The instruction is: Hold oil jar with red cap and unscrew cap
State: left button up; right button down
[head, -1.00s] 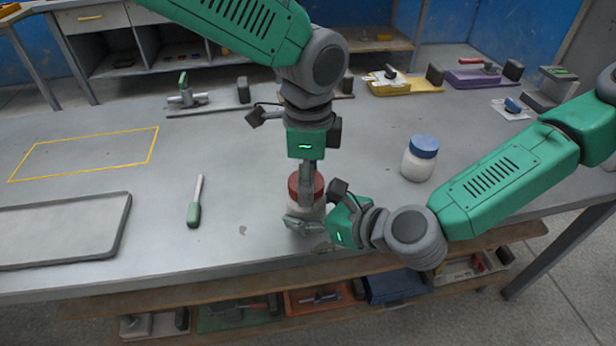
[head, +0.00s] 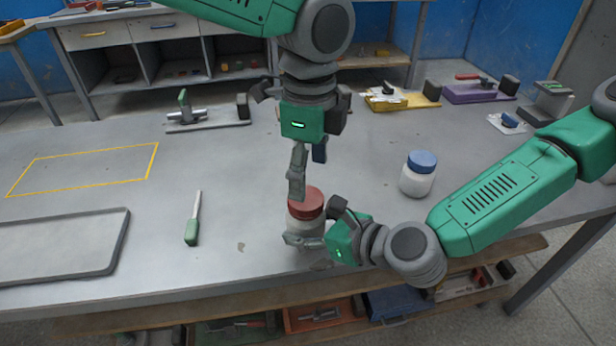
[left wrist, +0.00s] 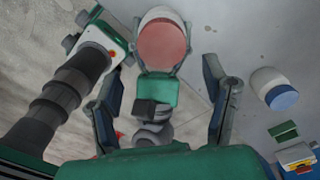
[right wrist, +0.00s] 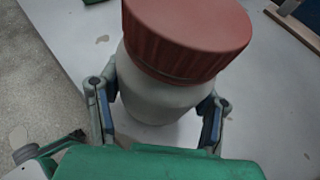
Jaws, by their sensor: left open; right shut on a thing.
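The oil jar (head: 305,227) is white with a red cap (head: 307,203) and stands upright near the table's front edge. My right gripper (head: 303,241) is shut around the jar's body from the right; the right wrist view shows its fingers (right wrist: 162,112) on both sides of the body (right wrist: 150,95), below the cap (right wrist: 190,35). The cap is still on the jar. My left gripper (head: 308,170) is above the cap, pointing down, open and empty. In the left wrist view its fingers (left wrist: 165,105) are spread wide, with the cap (left wrist: 162,45) beyond them.
A white jar with a blue cap (head: 418,174) stands to the right. A green-handled screwdriver (head: 193,220) and a grey tray (head: 60,245) lie to the left. A yellow outline (head: 85,170) marks the back left. Clamps and small fixtures line the table's back.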

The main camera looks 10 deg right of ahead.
aim_at(307, 197)
pick_arm(q)
jog(key=shift+w+a+r+m, duration=0.1)
jog(key=shift+w+r+m, duration=0.05)
jog(key=shift+r+m, duration=0.3)
jog(key=shift+w+a+r+m, duration=0.1)
jog(key=shift+r+m, duration=0.15)
jog(key=shift+m, duration=0.3)
jog(key=shift+a+f, duration=0.1)
jog(key=shift+f, duration=0.05)
jog(key=shift+w+f, duration=0.1)
jog(key=shift+f, duration=3.5)
jog(key=c, duration=1.2)
jog(key=shift+n, duration=1.2)
jog(key=shift+c, duration=0.2)
jog(key=n, duration=0.5)
jog(key=shift+r, duration=0.1)
jog(key=n, duration=0.5)
jog(key=shift+d+n, duration=0.2)
jog(key=shift+n, duration=0.2)
